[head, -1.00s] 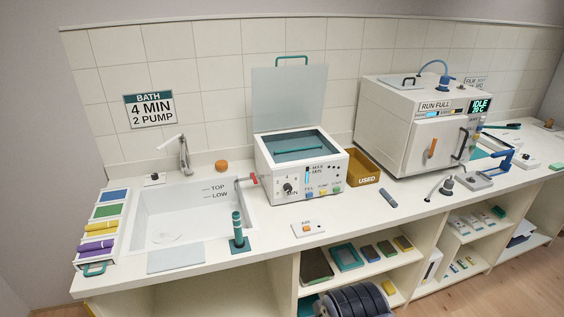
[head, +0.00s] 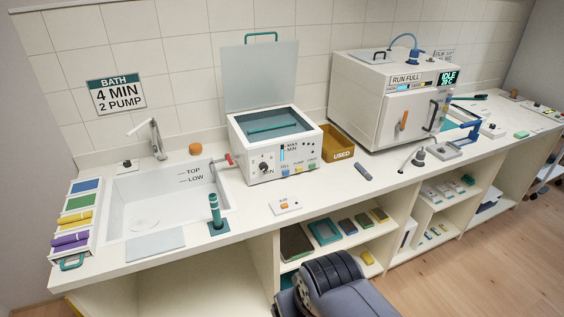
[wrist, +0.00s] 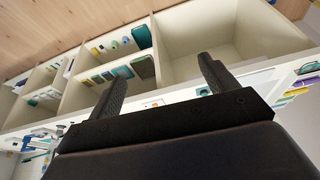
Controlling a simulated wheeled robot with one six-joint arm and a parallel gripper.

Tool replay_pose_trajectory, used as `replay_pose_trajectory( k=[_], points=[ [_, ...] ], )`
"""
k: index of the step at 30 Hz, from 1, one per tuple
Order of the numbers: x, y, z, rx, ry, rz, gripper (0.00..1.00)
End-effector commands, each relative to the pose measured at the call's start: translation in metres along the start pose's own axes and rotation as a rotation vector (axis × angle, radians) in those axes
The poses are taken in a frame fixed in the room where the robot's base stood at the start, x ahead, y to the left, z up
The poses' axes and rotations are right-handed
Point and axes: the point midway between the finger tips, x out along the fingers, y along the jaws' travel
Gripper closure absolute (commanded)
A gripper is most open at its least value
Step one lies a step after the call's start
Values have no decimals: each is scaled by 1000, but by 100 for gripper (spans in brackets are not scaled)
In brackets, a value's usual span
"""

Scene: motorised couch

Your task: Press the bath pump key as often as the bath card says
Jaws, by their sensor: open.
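The bath card (head: 116,93) on the tiled wall reads "BATH 4 MIN 2 PUMP". The bath (head: 275,145) is a white box on the counter with its lid (head: 262,77) standing up. Its front has a dial (head: 264,167) and a row of small keys labelled fill, pump and start. The yellow pump key (head: 299,174) sits between a blue and a green one. My gripper (wrist: 162,70) is open and empty in the wrist view, its dark fingers apart, with the counter's shelves beyond. The fingers are not seen in the head view.
A sink (head: 160,200) is left of the bath, with a green bottle-like item (head: 215,208) at its front corner. A brown "USED" bin (head: 338,142) and a large machine (head: 388,98) showing "IDLE" stand right. An orange-buttoned plate (head: 285,206) lies in front.

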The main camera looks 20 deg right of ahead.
Motion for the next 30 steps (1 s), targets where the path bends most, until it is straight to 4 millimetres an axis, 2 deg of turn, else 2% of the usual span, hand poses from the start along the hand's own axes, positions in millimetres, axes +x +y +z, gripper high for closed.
replay_pose_trajectory(
  k=[2, 27, 30],
  points=[
    [0, 0, 0, 0, 0, 0, 26],
    [0, 0, 0, 0, 0, 0, 95],
    [0, 0, 0, 0, 0, 0, 100]
  ],
)
